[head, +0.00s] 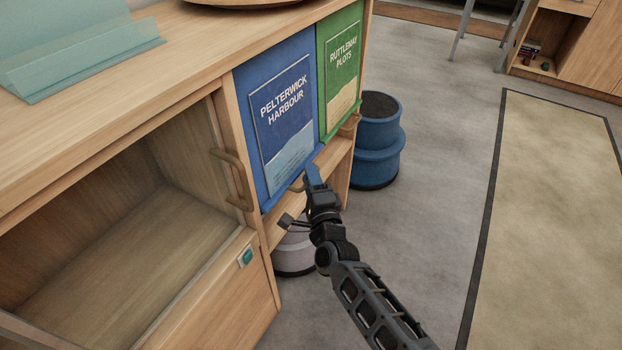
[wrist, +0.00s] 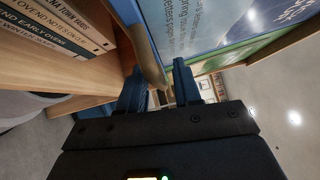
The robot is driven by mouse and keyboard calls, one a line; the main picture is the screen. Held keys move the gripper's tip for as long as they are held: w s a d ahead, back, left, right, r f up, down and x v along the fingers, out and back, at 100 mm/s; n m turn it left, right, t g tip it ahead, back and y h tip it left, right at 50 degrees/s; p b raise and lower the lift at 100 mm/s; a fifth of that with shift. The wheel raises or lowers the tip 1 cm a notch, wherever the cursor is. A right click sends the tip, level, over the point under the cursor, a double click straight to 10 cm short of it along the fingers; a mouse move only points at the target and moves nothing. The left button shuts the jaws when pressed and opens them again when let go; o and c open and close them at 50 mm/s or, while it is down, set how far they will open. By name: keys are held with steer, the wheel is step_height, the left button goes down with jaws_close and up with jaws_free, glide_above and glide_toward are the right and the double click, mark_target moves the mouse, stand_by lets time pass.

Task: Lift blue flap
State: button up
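The blue flap (head: 283,120), labelled "Pelterwick Harbour", hangs down on the front of the wooden cabinet and looks closed. Its lower part also shows in the wrist view (wrist: 205,28). A wooden handle (head: 297,184) sits at its lower edge, partly hidden by my gripper (head: 311,177) in the head view. In the wrist view the handle (wrist: 150,62) reaches in between the two blue fingers of my gripper (wrist: 157,75). The fingers are apart, one on each side of the handle, with gaps showing. I cannot tell whether either finger touches it.
A green flap (head: 341,68) hangs right of the blue one. Books (wrist: 60,28) stand on the shelf below. An open compartment (head: 110,230) lies at left. A blue step stool (head: 378,145) stands beyond the cabinet. Open floor (head: 440,130) lies to the right.

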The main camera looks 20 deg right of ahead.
jaws_close()
steer(key=shift+r, duration=0.1)
stand_by(0.4)
steer(key=shift+s+r, duration=0.1)
